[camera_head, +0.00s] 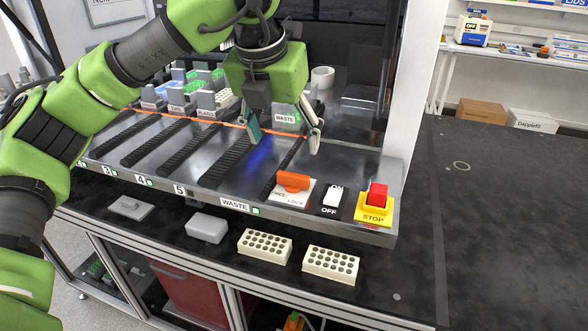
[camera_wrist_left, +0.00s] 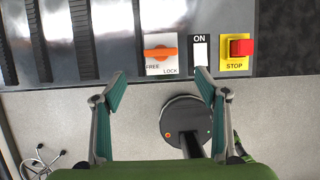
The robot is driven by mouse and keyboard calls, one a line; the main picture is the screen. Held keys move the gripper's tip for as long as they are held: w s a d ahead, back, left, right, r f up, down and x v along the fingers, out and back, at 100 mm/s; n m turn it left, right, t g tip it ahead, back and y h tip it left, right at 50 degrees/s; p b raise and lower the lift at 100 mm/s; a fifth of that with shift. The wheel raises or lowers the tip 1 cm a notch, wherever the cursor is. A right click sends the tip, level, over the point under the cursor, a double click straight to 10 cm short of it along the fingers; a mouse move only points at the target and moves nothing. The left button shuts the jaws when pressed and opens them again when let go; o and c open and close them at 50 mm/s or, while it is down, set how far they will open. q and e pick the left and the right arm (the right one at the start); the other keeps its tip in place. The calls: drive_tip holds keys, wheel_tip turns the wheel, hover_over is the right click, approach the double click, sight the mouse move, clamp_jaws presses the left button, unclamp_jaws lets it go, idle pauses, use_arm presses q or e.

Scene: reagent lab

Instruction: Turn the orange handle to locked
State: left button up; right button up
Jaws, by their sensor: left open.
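The orange handle (camera_head: 293,181) sits on a white plate marked FREE and LOCK, on the front edge of the metal deck. In the left wrist view the handle (camera_wrist_left: 160,52) lies crosswise, above both words; I cannot tell which setting it is at. My left gripper (camera_head: 284,135) is open and empty, above the deck and behind the handle in the head view. In the left wrist view its fingers (camera_wrist_left: 161,85) are spread, with the handle plate beyond and between them, apart from both. My right gripper is not in view.
Right of the handle are a white ON/OFF switch (camera_head: 332,201) and a red STOP button (camera_head: 377,194) on a yellow base. Dark ribbed tracks (camera_head: 222,160) run across the deck on the left. Two white racks (camera_head: 331,264) stand on the black bench in front. The bench at right is mostly clear.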

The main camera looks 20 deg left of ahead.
sight(293, 175)
use_arm(q)
drive_tip(key=p+x, duration=0.1)
drive_tip(key=x, duration=1)
drive_tip(key=shift+w+d+f+p, duration=0.1)
drive_tip(key=shift+f+p, duration=0.2)
drive_tip(key=shift+f, duration=0.05)
drive_tip(key=c, duration=1.1)
